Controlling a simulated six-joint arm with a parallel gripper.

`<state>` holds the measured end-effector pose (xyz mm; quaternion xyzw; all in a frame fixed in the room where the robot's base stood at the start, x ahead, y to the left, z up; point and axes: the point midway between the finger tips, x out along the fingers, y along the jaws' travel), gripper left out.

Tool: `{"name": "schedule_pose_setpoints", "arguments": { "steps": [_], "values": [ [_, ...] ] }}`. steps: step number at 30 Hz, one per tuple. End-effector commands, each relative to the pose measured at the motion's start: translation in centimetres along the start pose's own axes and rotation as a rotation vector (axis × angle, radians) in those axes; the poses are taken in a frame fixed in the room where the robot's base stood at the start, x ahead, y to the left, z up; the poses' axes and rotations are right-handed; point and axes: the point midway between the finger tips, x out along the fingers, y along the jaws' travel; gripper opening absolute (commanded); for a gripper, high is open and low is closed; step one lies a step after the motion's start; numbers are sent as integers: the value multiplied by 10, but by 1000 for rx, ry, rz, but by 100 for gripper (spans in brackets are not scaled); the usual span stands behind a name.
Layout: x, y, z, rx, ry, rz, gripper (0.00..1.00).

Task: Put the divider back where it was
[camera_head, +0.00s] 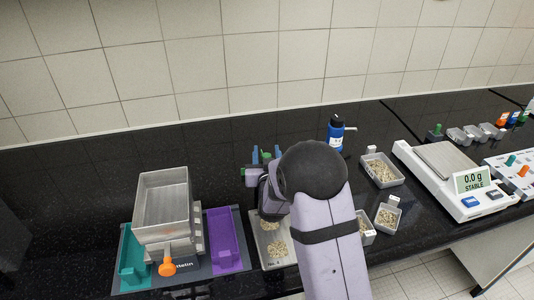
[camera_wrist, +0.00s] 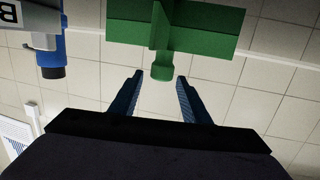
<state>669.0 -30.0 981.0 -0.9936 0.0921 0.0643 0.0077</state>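The green divider (camera_wrist: 175,25) shows in the wrist view as crossed plates with a short round knob. My gripper (camera_wrist: 160,76) is open, with its two blue fingertips on either side of the knob's end and a gap on both sides. In the head view my gripper (camera_head: 265,153) is above the far end of a grey tray (camera_head: 291,257) marked No. 4. A small bit of green shows between the fingers there; my arm hides most of the rest. Separate piles of pale grains (camera_head: 278,248) lie in the tray. What the divider rests on is not visible.
A shaker with a metal box (camera_head: 163,205), an orange knob (camera_head: 167,268), and teal (camera_head: 132,262) and purple (camera_head: 225,240) bins stands left. A blue bottle (camera_head: 336,135) stands behind my arm.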

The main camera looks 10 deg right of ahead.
Motion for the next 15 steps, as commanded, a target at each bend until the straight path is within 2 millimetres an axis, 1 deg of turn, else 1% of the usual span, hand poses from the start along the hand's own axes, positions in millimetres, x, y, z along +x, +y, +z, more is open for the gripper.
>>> {"name": "schedule_pose_setpoints", "arguments": {
  "steps": [1, 5, 11, 12, 15],
  "values": [
    [-2, 1, 18, -4, -34, 1, 43],
    [-3, 1, 15, -4, -34, 1, 43],
    [-5, 1, 0, -4, -34, 1, 43],
    [-10, 0, 5, -4, -33, 0, 43],
    [-25, 0, 3, -4, -26, -1, 43]
  ]
}}
